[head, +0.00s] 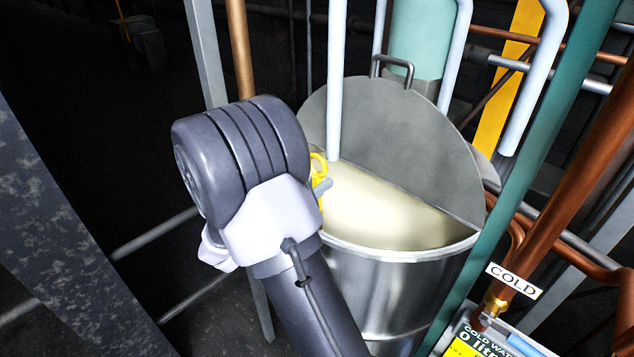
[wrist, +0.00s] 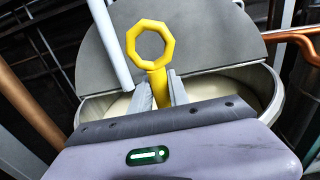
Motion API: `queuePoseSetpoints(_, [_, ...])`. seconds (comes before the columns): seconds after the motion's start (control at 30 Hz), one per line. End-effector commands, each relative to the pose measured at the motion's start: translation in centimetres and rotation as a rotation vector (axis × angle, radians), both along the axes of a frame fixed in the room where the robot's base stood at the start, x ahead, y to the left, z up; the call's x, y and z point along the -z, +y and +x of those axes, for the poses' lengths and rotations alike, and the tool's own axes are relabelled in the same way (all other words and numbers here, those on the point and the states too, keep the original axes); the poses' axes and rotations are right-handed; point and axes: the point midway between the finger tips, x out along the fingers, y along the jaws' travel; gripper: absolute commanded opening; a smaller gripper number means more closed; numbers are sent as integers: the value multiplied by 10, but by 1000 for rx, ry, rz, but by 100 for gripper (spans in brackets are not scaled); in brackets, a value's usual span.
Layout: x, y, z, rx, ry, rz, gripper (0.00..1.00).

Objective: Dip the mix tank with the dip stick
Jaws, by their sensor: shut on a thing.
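The mix tank (head: 385,285) is a round metal tank with pale cream liquid (head: 365,205) inside. Its grey half lid (head: 400,140) with a handle covers the back half; the front half is open. The dip stick (wrist: 153,52) has a yellow ring top and a yellow shaft. My gripper (wrist: 162,90) is shut on the shaft just below the ring, over the tank's open half. In the head view a bit of the yellow dip stick (head: 319,165) shows beside my arm, at the tank's left side. The stick's lower part is hidden, so I cannot tell how deep it reaches.
A white pipe (head: 336,80) comes down into the tank's opening, close to the gripper. A teal pipe (head: 520,170) and copper pipes (head: 575,170) stand to the right. A COLD label (head: 514,280) and a cold water meter (head: 485,335) are at lower right.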

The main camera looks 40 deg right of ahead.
Motion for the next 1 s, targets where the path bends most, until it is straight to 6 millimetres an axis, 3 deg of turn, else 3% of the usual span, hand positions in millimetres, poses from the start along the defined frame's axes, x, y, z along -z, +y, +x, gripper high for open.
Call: queuePoseSetpoints(1.0, [10, 0, 0, 0, -1, 0, 0])
